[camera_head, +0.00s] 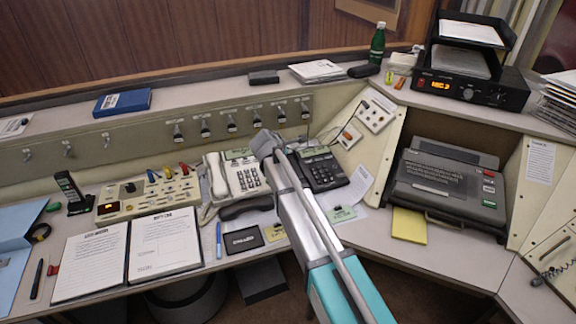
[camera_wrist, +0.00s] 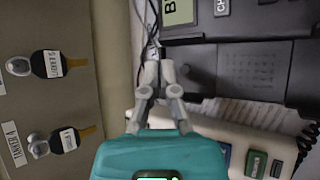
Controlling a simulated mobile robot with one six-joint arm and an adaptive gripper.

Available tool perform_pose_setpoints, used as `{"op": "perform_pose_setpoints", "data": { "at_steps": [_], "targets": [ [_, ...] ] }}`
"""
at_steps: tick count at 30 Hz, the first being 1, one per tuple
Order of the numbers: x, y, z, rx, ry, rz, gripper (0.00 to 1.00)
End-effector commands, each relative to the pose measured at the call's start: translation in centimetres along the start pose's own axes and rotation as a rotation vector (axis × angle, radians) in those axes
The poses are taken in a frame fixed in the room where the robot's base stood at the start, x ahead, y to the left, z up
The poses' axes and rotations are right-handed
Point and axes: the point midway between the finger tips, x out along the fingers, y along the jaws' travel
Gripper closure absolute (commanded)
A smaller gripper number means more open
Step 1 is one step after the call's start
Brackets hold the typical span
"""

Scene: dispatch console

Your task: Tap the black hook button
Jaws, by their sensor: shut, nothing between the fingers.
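The black desk phone (camera_head: 324,170) stands right of my arm on the console desk, with a display and keys. It also fills the upper right of the wrist view (camera_wrist: 235,68). I cannot make out its hook button for certain; my arm covers its left side in the head view. A black handset (camera_head: 246,206) lies on the desk in front of the white phone (camera_head: 244,180). My gripper (camera_wrist: 160,72) is shut and empty, seen in the wrist view beside the black phone's edge; in the head view it is hidden behind my arm. Contact cannot be told.
The white phone with coloured buttons is at lower right in the wrist view (camera_wrist: 240,130). The upright panel with labelled keys (camera_head: 205,128) runs behind the phones. Cables hang near my fingers. An open binder (camera_head: 128,255) lies left, and a grey machine (camera_head: 447,185) stands right.

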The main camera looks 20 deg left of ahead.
Motion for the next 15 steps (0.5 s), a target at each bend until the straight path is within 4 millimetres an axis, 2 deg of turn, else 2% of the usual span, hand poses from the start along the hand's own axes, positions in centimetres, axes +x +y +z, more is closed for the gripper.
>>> {"op": "perform_pose_setpoints", "data": {
  "at_steps": [6, 15],
  "targets": [
    [1.3, -0.9, -0.9, 0.0, 0.0, 0.0, 1.0],
    [1.7, -1.2, -1.2, 0.0, 0.0, 0.0, 1.0]
  ]
}}
